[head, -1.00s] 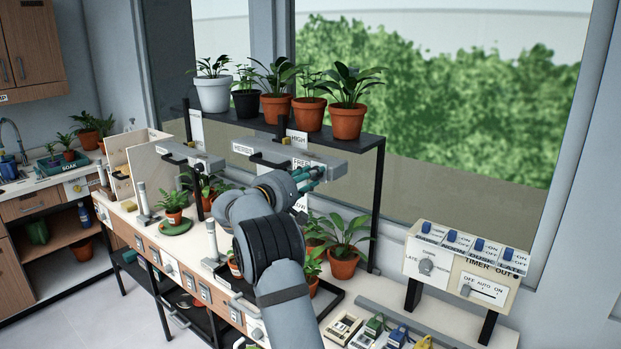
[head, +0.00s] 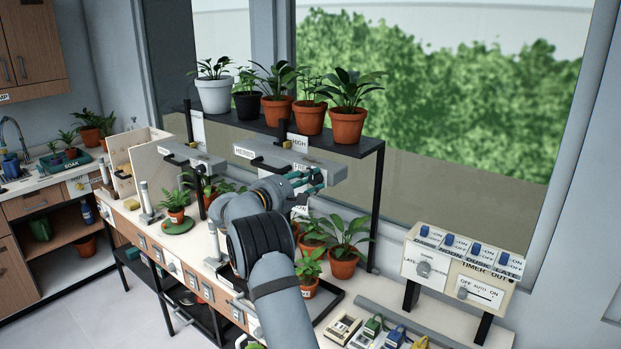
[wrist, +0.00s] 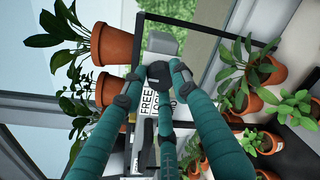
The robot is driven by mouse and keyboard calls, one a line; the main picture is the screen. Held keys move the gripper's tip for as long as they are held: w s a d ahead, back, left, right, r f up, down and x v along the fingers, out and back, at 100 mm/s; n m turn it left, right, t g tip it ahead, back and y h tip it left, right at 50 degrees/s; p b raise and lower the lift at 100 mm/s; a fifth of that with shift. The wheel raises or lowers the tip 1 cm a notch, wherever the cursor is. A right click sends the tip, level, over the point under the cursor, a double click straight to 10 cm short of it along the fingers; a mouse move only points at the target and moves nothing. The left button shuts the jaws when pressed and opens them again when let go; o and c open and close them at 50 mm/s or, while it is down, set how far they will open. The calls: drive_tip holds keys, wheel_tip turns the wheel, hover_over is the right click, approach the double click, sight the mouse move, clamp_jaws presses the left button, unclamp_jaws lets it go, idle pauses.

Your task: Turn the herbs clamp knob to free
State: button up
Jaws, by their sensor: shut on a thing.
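The herbs unit is a grey bar (head: 325,167) under the black shelf, with a HERBS label (head: 244,151) at its left. A white label on its front reads FREE, partly covered by my gripper in the head view; the FREE label (wrist: 148,102) also shows in the wrist view. My gripper (head: 306,182) has teal fingers and is at the front of the bar, near that label. In the wrist view my gripper (wrist: 155,76) is shut on the dark clamp knob (wrist: 158,71), with fingers around it. The knob's pointer direction is not clear.
Potted plants (head: 347,122) stand on the shelf (head: 365,146) just above the bar. More plants (head: 343,262) stand below and right of my gripper. A second grey bar (head: 193,158) is to the left. A timer box (head: 462,268) stands at right.

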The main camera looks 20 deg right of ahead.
drive_tip(key=shift+n, duration=0.3)
drive_tip(key=o, duration=1.1)
drive_tip(key=shift+c, duration=0.2)
drive_tip(key=shift+o, duration=0.4)
drive_tip(key=shift+a, duration=0.1)
drive_tip(key=v, duration=1.2)
drive_tip(key=shift+w, duration=0.1)
